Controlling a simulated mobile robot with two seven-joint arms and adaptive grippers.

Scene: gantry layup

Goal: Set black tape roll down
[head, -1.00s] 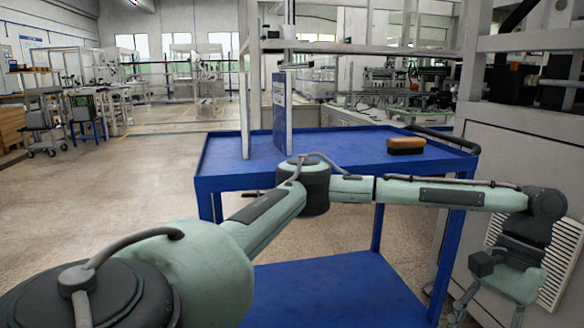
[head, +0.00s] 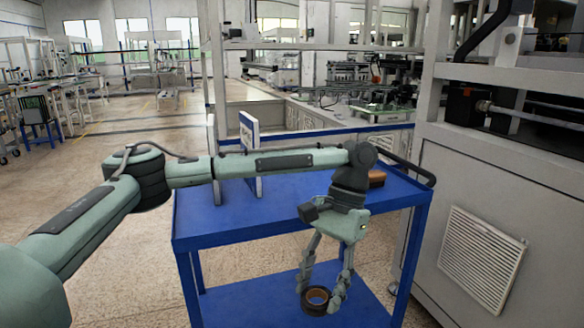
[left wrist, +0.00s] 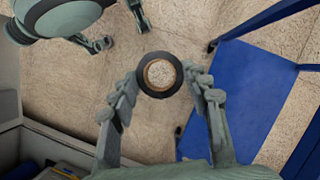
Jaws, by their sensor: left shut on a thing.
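The black tape roll (head: 316,309) is a dark ring with a tan inner core. My left gripper (head: 325,294) is shut on it, with one finger on each side, and points downward. The roll also shows between the fingertips in the left wrist view (left wrist: 159,93), with floor behind it. It appears held in the air. In the head view it overlaps the blue cart's lower shelf (head: 262,312).
The cart's blue top (head: 225,215) lies behind my left forearm, mostly bare. It carries an upright panel (head: 249,131) and a brown block-like object (head: 377,178), partly hidden by my wrist. A grey cabinet with a vent (head: 482,258) stands close at right. Open floor lies left.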

